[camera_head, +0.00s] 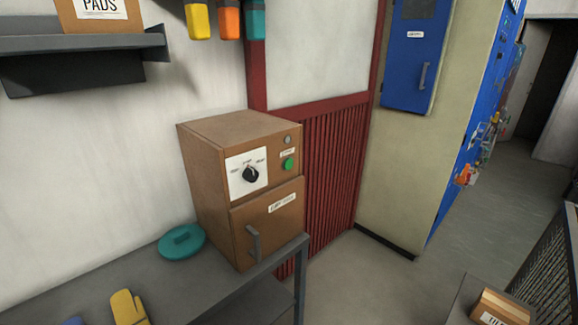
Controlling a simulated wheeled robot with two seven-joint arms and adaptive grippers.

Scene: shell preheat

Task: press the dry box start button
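The dry box (225,175) is a brown cabinet at the right end of the grey bench. A green round button (288,165) is on the upper right of its front, under a small label and a grey round lamp (288,140). A white dial plate with a black knob (250,174) is left of the button. The lower door (268,222) has a grey handle and looks shut. Neither of my grippers shows in the head view.
A teal round lid (182,241) and a yellow glove (128,308) lie on the grey bench (214,283). A grey shelf (80,45) is above left. A cardboard box (499,308) is at the lower right. Floor (385,285) right of the bench is clear.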

